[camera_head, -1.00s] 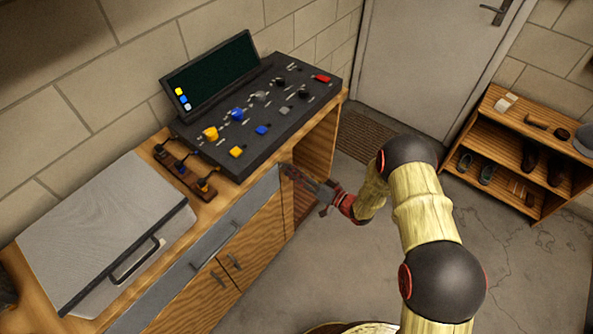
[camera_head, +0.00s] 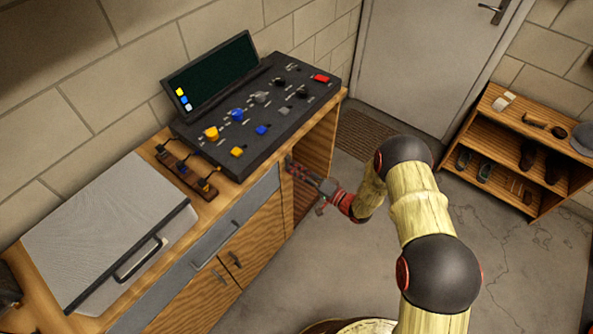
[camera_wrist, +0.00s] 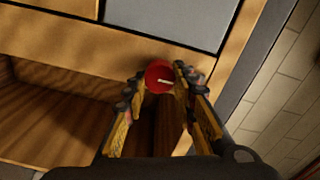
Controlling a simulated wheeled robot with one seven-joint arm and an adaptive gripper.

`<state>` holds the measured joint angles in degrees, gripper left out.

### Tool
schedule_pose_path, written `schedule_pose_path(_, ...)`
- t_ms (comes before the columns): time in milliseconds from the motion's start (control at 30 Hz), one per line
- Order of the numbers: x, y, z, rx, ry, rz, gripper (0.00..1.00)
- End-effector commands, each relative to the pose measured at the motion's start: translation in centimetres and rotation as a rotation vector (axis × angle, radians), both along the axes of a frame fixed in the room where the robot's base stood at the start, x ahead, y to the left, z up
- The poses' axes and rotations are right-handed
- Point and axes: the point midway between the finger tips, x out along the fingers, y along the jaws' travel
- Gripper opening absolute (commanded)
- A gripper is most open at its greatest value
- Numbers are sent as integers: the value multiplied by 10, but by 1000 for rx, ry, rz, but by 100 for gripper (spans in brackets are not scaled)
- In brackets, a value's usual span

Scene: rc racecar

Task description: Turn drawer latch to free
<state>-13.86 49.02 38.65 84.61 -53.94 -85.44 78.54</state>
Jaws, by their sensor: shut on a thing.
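The drawer latch shows as a round red knob (camera_wrist: 158,77) with a short white mark, on the wooden cabinet frame in the wrist view. My gripper (camera_wrist: 159,88) is shut on this knob, one finger on each side. The white mark lies nearly level, tilted slightly. In the head view my gripper (camera_head: 289,166) reaches the cabinet's right front edge, and the knob is hidden there. The grey drawer front (camera_head: 176,293) with its bar handle (camera_head: 216,251) is flush with the cabinet. The drawer front also shows in the wrist view (camera_wrist: 180,18).
A black control console (camera_head: 262,118) and a screen (camera_head: 215,75) stand on the bench above. A grey case (camera_head: 105,225) lies at left. Cabinet doors (camera_head: 240,260) are shut below the drawer. A shoe shelf (camera_head: 510,160) stands at right. The floor (camera_head: 510,280) between is clear.

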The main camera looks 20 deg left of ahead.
Motion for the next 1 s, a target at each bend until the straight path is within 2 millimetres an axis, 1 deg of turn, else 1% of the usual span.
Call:
schedule_pose_path(433, 2, -1, 0, 4, 9, -3, 2)
schedule_pose_path(467, 2, -1, 0, 4, 9, -3, 28)
schedule_pose_path(767, 1, 0, 0, 4, 9, -2, 45)
schedule_pose_path(1000, 0, 0, 0, 4, 9, -1, 46)
